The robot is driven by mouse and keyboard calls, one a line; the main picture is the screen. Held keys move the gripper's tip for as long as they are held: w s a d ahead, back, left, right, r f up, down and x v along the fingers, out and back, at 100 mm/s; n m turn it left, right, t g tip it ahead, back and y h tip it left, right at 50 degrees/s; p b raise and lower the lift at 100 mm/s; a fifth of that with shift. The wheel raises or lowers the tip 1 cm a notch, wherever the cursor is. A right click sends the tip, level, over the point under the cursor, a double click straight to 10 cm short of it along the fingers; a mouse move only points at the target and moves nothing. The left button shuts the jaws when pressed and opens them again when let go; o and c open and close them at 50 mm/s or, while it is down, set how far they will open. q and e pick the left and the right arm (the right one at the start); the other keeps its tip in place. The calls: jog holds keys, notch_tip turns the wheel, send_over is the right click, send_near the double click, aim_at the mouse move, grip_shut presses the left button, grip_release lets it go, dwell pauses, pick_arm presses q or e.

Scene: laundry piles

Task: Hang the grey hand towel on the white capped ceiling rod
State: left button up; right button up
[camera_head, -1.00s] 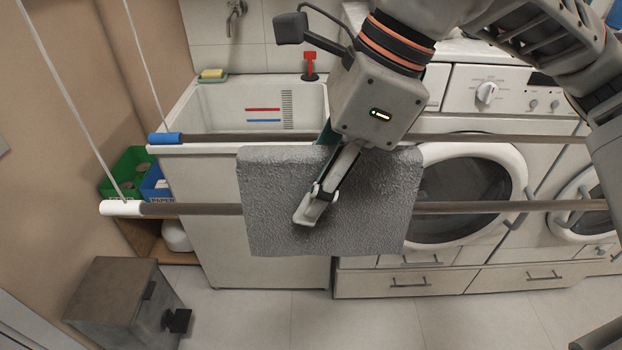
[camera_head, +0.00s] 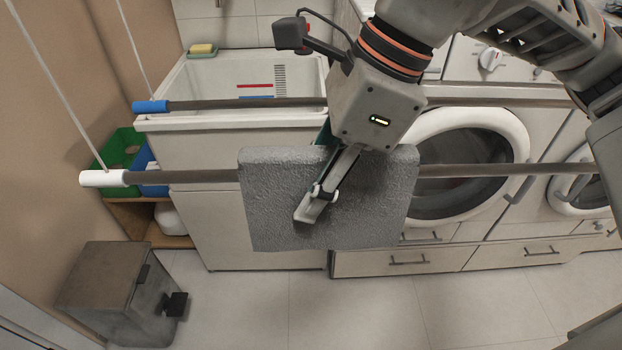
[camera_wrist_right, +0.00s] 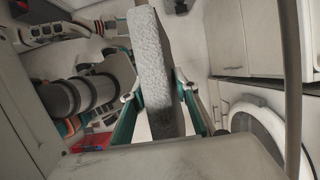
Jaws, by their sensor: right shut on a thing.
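The grey hand towel (camera_head: 385,205) hangs flat from my right gripper (camera_head: 316,203), which is shut on it near its top middle. The right wrist view shows the towel (camera_wrist_right: 152,65) edge-on between the two fingers (camera_wrist_right: 155,90). The white capped ceiling rod (camera_head: 190,176) runs left to right and passes behind the towel in the head view. Its white cap (camera_head: 103,178) is at the left end, with a cord going up. The stretch behind the towel is hidden, and I cannot tell the gap between them.
A second rod with a blue cap (camera_head: 151,106) runs parallel, farther back. Behind are a sink (camera_head: 215,85) and a washing machine (camera_head: 470,165). A grey bin (camera_head: 115,290) stands at lower left. Floor in front is clear.

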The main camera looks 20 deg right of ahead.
jog(key=o, duration=1.2)
jog(key=shift+o, duration=0.2)
jog(key=v, duration=1.2)
jog(key=shift+s+d, duration=0.1)
jog(key=shift+f, duration=0.1)
